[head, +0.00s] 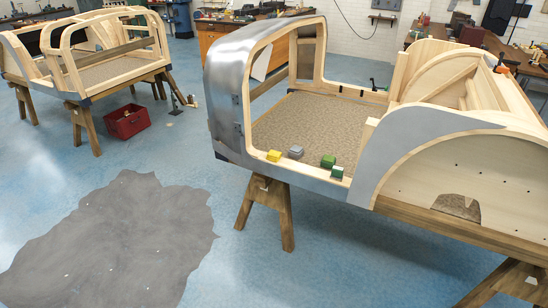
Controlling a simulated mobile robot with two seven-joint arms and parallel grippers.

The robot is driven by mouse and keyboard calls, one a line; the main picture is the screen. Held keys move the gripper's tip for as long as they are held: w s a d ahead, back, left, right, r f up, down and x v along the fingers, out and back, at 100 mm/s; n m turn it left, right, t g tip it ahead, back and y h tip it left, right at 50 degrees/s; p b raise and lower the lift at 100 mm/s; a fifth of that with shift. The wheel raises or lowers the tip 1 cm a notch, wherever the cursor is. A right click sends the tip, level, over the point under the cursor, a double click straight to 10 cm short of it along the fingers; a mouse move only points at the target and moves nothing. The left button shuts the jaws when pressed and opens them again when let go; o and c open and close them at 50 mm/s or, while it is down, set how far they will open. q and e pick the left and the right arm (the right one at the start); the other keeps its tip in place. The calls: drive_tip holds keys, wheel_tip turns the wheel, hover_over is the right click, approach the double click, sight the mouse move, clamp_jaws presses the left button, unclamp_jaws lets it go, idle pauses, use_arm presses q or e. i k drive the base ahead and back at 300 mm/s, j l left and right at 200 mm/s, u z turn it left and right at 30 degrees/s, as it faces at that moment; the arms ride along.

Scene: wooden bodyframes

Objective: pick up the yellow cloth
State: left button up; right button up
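A small yellow cloth (274,155) lies on the wooden sill (308,168) of the near body frame, close to its front left corner. It looks folded or bunched. Neither of my grippers is in view.
To the right of the cloth on the sill are a grey item (295,152), a green one (328,161) and a green-and-white one (337,171). A trestle (265,205) supports the frame. A grey hide-like sheet (110,245) and a red crate (126,121) are on the blue floor.

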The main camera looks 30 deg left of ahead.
sight(273, 156)
drive_tip(key=i+j+u, duration=0.35)
drive_tip(key=i, duration=0.8)
drive_tip(key=i+l+u, duration=0.1)
drive_tip(key=i+u, duration=0.2)
drive_tip(key=i, duration=0.85)
